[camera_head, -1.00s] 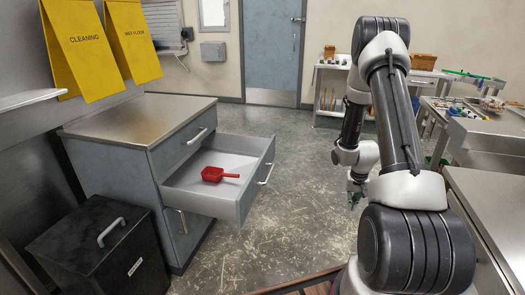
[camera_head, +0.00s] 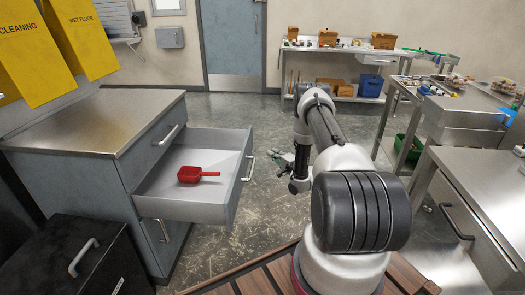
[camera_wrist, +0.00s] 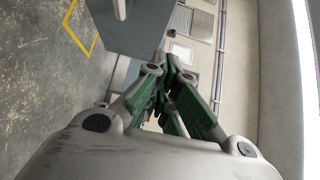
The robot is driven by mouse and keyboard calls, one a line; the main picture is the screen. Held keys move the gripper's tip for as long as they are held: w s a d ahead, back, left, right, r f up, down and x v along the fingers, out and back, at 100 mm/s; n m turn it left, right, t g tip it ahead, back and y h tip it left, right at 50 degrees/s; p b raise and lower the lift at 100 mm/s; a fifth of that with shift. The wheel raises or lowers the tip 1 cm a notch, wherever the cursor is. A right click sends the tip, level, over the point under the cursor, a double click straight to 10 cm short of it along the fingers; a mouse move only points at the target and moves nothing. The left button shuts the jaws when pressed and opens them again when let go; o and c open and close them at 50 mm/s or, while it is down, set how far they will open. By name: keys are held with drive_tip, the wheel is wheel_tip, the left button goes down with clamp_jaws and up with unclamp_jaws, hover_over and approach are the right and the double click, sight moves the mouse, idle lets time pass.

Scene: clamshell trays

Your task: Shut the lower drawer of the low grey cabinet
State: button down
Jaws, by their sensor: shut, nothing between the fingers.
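The low grey cabinet (camera_head: 62,192) stands at the left in the head view, with a steel top. Its lower drawer (camera_head: 190,208) is pulled well out to the right, below the shut upper drawer (camera_head: 150,155). The open drawer's bar handle (camera_head: 249,167) is on its front face. A red scoop (camera_head: 190,174) lies inside the drawer. My gripper (camera_head: 278,157) is to the right of the drawer front, apart from the handle and small in the head view. In the wrist view my gripper (camera_wrist: 166,75) shows its green fingers shut and empty.
A black bin (camera_head: 60,250) with a handle stands before the cabinet. A steel bench (camera_head: 460,170) is at the right, and a back table (camera_head: 345,50) holds several boxes. Speckled floor (camera_head: 220,115) is clear behind the drawer. Yellow signs (camera_head: 80,35) hang at upper left.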

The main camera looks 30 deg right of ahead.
drive_tip(key=w+a, duration=0.4)
drive_tip(key=w, duration=0.7)
drive_tip(key=shift+a, duration=0.4)
drive_tip(key=shift+a, duration=0.15)
